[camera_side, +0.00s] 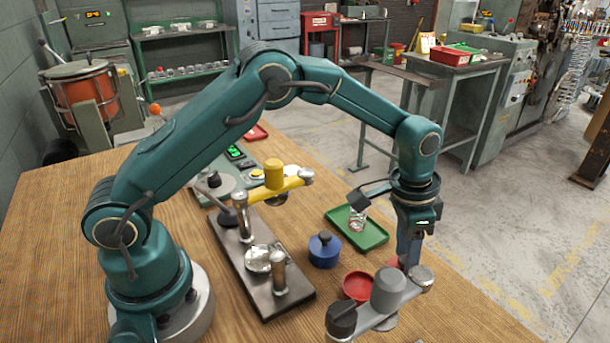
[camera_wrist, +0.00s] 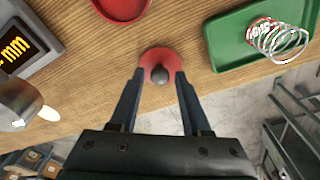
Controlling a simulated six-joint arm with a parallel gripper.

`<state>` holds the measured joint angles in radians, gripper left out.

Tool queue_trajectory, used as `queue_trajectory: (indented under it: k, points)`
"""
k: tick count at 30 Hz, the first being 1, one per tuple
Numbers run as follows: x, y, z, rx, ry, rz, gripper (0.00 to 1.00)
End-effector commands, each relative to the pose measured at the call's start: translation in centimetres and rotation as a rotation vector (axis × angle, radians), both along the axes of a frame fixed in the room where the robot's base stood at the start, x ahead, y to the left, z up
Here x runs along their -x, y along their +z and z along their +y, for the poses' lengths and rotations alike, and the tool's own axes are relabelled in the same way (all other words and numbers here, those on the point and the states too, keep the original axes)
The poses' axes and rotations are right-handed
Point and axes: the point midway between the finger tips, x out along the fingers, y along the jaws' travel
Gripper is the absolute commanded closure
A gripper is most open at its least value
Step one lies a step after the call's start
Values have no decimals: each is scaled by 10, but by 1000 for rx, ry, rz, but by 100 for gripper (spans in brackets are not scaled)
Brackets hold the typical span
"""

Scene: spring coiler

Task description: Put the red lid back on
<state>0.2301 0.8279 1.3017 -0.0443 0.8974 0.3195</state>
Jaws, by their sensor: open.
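The red lid (camera_wrist: 152,56) has a dark round knob and lies on the wooden table. In the side view it is mostly hidden; a bit of red (camera_side: 396,262) shows beside my gripper (camera_side: 407,262). My gripper, also seen in the wrist view (camera_wrist: 159,74), is open and points down. Its two fingertips stand on either side of the knob, with gaps to it. The round red pot (camera_side: 357,286) is open, to the left of the lid in the side view. Its edge also shows at the top of the wrist view (camera_wrist: 122,10).
A green tray (camera_side: 375,239) with a coiled spring (camera_side: 357,219) stands behind the lid. A blue lidded pot (camera_side: 324,251) is to the left. A grey gauge-like device (camera_side: 388,291) stands close in front. A yellow-armed fixture (camera_side: 274,175) is farther left. The table edge is near the lid.

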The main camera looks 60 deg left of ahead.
Motion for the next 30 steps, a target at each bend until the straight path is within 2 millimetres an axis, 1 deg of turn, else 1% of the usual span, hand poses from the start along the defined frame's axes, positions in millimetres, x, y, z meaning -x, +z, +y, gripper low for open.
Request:
queue_trajectory:
  k: [1, 2, 3, 4, 5, 16, 26, 30]
  points:
    - [0, 0, 0, 0, 0, 0, 52]
    - [0, 0, 0, 0, 0, 0, 64]
    - [0, 0, 0, 0, 0, 0, 79]
    - [0, 0, 0, 0, 0, 0, 91]
    - [0, 0, 0, 0, 0, 0, 100]
    - [0, 1, 0, 1, 0, -1, 100]
    - [0, 11, 0, 0, 0, -2, 100]
    - [0, 13, 0, 1, 0, -1, 100]
